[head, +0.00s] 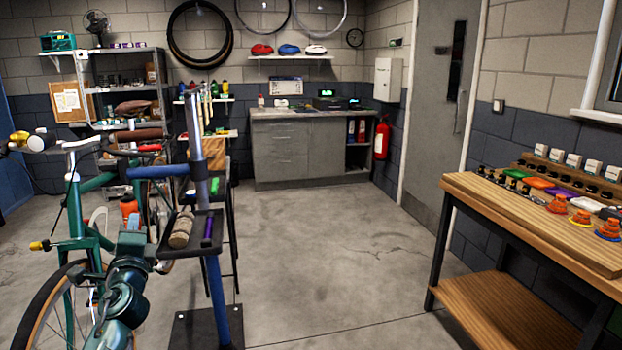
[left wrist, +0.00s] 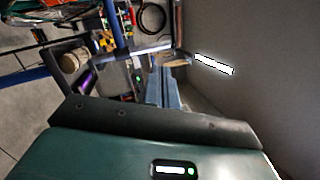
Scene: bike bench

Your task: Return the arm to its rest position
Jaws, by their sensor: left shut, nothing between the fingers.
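My left arm comes in at the lower left of the head view, in front of the bicycle. Its gripper (head: 133,222) is raised just left of the small dark tray on the repair stand and looks clear of it. In the left wrist view the fingers (left wrist: 160,87) are together with nothing between them, and the wrist housing fills the lower part. My right gripper is not in view.
A green bicycle (head: 98,228) stands close behind my left arm. The stand's blue post (head: 214,290) carries the tray (head: 211,259), holding a tan roll (head: 181,229) and a purple marker (head: 208,229). A wooden workbench (head: 470,192) stands right; the middle floor is clear.

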